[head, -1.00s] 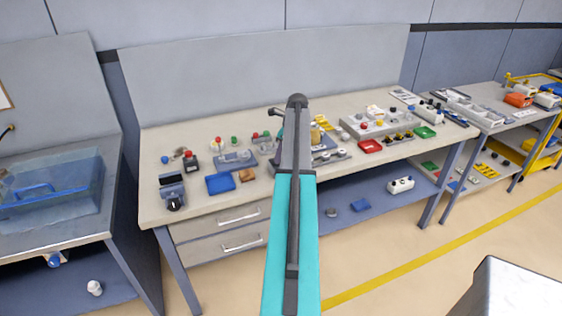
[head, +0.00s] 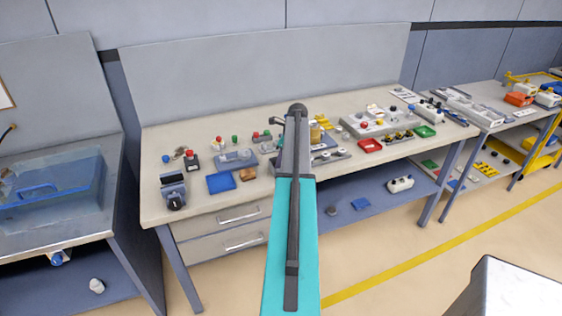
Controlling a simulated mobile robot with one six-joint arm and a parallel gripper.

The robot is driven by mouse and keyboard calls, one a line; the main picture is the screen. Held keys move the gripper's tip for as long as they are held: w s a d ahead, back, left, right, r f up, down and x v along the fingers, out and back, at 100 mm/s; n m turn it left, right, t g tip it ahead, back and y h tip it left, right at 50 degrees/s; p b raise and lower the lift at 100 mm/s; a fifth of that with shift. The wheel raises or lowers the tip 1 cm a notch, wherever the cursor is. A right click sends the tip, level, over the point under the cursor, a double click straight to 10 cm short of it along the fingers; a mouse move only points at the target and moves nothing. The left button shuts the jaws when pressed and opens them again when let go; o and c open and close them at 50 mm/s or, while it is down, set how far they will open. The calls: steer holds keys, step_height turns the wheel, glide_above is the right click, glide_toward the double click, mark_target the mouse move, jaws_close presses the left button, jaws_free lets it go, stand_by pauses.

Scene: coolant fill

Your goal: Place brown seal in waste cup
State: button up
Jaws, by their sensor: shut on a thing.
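My arm rises through the middle of the head view, and its upper end hides part of the bench. My gripper is not visible; the arm hides that area. I cannot make out the brown seal for certain. A small brown block (head: 248,174) lies on the bench beside a blue tray (head: 220,183). I cannot pick out the waste cup. An amber, jar-like thing (head: 315,134) stands just right of the arm, partly hidden.
A translucent blue tub (head: 60,195) stands on the left bench. A second table (head: 490,125) is at right. Open floor lies in front.

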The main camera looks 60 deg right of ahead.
steer(key=shift+f, duration=0.15)
steer(key=o, duration=0.8)
steer(key=shift+o, duration=0.2)
steer(key=shift+r, duration=0.2)
steer(key=b+v, duration=0.3)
steer(key=v, duration=0.9)
steer(key=shift+f, duration=0.1)
